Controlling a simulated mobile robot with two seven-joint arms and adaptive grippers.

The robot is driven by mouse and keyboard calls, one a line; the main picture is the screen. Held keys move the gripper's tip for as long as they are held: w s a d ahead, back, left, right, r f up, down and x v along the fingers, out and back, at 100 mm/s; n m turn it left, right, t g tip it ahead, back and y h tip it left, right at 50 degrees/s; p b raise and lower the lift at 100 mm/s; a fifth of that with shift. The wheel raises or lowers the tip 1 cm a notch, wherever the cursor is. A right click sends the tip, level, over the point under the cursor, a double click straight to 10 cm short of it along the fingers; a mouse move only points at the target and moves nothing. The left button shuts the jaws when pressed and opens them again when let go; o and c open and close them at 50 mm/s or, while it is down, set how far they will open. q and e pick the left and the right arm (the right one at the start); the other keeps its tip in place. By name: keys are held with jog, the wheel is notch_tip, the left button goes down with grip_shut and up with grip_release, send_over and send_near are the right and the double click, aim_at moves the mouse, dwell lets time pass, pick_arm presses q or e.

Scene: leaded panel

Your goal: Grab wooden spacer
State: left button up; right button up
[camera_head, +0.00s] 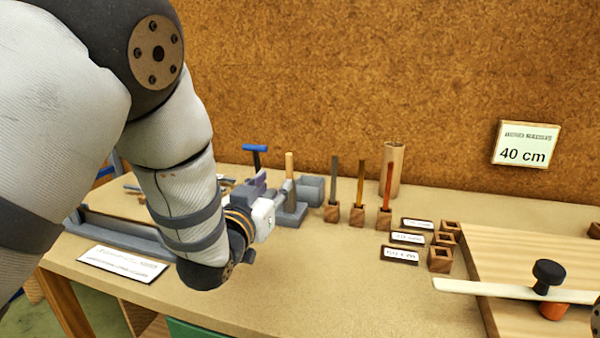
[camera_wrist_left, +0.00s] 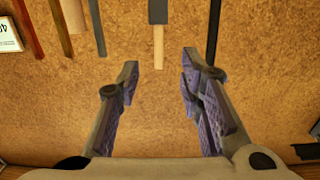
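My left gripper (camera_head: 268,187) is at the back of the bench in the head view. In the left wrist view its two fingers (camera_wrist_left: 160,85) stand wide apart with nothing between the pads. In the head view a pale wooden upright (camera_head: 289,166) stands at a grey block just right of the gripper. Small hollow wooden blocks (camera_head: 440,259) stand farther right beside labels. I cannot tell for sure which piece is the wooden spacer.
Grey, orange and red sticks (camera_head: 360,182) stand in small wooden blocks. A wooden tube (camera_head: 392,169) is behind them. A blue-topped tool (camera_head: 254,157) stands behind the gripper. A wooden board (camera_head: 530,250) carries a pale strip at the right. The front middle bench (camera_head: 330,290) is clear.

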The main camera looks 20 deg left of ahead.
aim_at(288, 169)
pick_arm(q)
jog(key=w, duration=0.3)
jog(key=w+b, duration=0.1)
jog(key=w, duration=0.5)
jog(key=shift+w+d+f+b, duration=0.2)
jog(key=shift+d+f+b, duration=0.05)
jog(key=shift+f+b, duration=0.15)
jog(key=shift+w+r, duration=0.15)
jog(key=shift+w, duration=0.25)
jog(key=shift+r, duration=0.2)
grip_shut()
pick_arm(e)
jog(key=shift+g, duration=0.4)
jog(key=s+f, duration=0.2)
jog(key=s, duration=0.1)
jog(key=shift+s+f, duration=0.2)
jog(key=shift+s, duration=0.1)
